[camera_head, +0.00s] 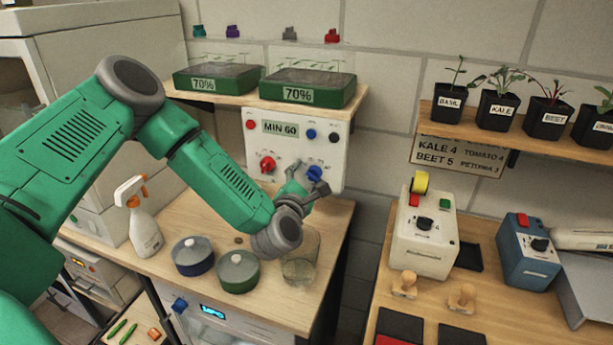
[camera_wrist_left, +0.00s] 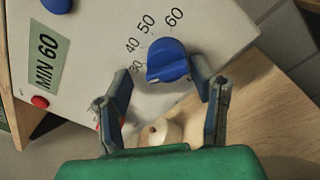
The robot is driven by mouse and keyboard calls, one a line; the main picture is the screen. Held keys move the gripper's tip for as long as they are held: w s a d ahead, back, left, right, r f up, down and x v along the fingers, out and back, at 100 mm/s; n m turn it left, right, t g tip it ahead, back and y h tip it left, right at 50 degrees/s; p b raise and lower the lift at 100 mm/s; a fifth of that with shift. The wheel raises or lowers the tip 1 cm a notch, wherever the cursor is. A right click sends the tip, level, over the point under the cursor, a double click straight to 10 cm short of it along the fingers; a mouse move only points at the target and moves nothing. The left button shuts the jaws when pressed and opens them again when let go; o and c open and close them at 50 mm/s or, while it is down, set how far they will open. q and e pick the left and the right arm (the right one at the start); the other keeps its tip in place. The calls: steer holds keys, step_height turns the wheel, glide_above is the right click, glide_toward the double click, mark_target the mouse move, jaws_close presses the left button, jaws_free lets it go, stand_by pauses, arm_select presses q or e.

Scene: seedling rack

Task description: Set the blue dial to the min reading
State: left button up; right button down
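The blue dial (camera_head: 315,173) is at the lower right of a white panel (camera_head: 293,190) on the wooden bench. In the left wrist view the dial (camera_wrist_left: 170,58) has a scale reading 30, 40, 50 and 60 around it. A small pale mark on its lower-left edge lies just below the 30. My left gripper (camera_head: 308,186) is in front of the panel at the dial. In the wrist view its two fingers (camera_wrist_left: 161,78) are spread, one on each side of the dial's lower part, with gaps visible. Contact is not visible. My right gripper is out of view.
A red knob (camera_head: 267,163) is left of the dial, below the MIN 60 label (camera_head: 281,129). A glass jar (camera_head: 300,262), a green lidded pot (camera_head: 238,271), a blue one (camera_head: 193,255) and a spray bottle (camera_head: 143,230) stand below my arm.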

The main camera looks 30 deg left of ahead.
arm_select(q)
steer(key=shift+d+r, duration=0.1)
steer(key=shift+d, duration=0.3)
steer(key=shift+c, duration=0.8)
steer(key=shift+w+d+r, duration=0.1)
steer(key=shift+d, duration=0.35)
steer(key=c, duration=0.7)
steer(key=shift+d, duration=0.35)
steer(key=shift+c, duration=1.3)
steer(key=shift+d+r, duration=0.1)
steer(key=shift+d, duration=0.05)
steer(key=shift+a, duration=0.45)
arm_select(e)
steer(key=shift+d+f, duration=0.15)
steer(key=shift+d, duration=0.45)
